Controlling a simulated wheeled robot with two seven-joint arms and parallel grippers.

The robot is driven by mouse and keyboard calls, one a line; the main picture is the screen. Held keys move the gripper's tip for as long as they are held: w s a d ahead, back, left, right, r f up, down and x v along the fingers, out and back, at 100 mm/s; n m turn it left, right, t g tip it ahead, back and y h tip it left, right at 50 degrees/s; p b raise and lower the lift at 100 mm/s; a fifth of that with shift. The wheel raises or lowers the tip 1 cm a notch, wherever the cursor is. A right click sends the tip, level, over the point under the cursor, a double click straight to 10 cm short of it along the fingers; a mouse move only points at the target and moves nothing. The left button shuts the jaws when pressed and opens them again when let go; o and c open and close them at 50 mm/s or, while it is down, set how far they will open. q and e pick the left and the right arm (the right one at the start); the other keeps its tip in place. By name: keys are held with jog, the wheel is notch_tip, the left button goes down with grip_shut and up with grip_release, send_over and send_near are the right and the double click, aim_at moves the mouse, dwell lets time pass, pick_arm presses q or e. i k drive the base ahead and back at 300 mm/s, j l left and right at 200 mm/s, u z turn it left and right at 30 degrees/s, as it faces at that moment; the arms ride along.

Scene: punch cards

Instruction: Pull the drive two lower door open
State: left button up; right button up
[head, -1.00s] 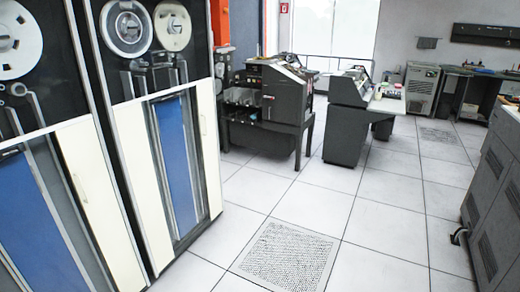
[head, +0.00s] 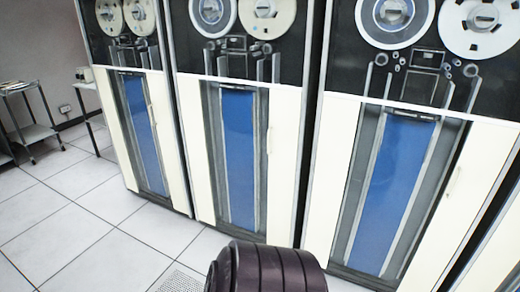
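Several tall tape drives stand side by side, three of them mostly in view: a left drive (head: 132,118), a middle drive (head: 192,140) and a right drive (head: 335,150). Each has a black upper part with reels and a cream lower door with a blue window strip. The middle drive's lower door (head: 284,150) looks shut, with a small upright handle (head: 269,140) right of its blue strip. The other lower doors also look shut. I see no number marking which drive is two. Neither of my grippers is in view.
A dark ribbed rounded object (head: 265,270) stands at the bottom centre, in front of the middle drive; I cannot tell what it is. A metal cart (head: 35,132) with papers stands by the left wall. Tiled floor (head: 80,230) at the left is clear, with a perforated tile (head: 178,280).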

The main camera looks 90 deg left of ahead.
aim_at(285, 102)
jog(key=u, duration=3)
